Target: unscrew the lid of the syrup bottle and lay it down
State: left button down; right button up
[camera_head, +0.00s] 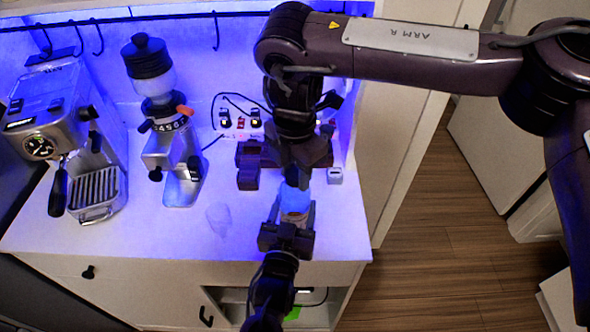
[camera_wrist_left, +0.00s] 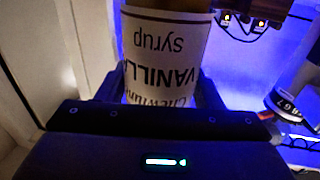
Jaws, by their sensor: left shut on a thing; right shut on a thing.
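The syrup bottle (camera_head: 297,204) stands near the right front of the cabinet top, mostly hidden between my two grippers. Its white vanilla syrup label (camera_wrist_left: 165,55) fills the upper middle of the left wrist view, upside down. My left gripper (camera_head: 289,222) comes from the front edge and is shut on the bottle's body. My right gripper (camera_head: 291,172) points down from above and is shut at the bottle's top. The dark lid (camera_head: 291,178) shows just below its fingers; whether it is apart from the bottle's neck cannot be told.
The espresso machine (camera_head: 62,130) and the grinder (camera_head: 160,120) stand at the left. A clear glass (camera_head: 219,217) is on the white cabinet top (camera_head: 150,232). A small white box (camera_head: 335,175) sits right of the bottle. Plugs and cables (camera_head: 240,122) are behind.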

jog(key=shift+a, duration=0.1)
jog(key=o, duration=1.1)
notch_tip(320, 180, up, 4)
jog(key=shift+r, duration=0.3)
jog(key=shift+c, duration=0.7)
notch_tip(320, 180, up, 3)
jog(key=n, duration=0.4)
jog(key=shift+s+n, duration=0.1)
jog(key=shift+n, duration=0.2)
notch_tip(320, 180, down, 8)
jog(key=shift+r, duration=0.15)
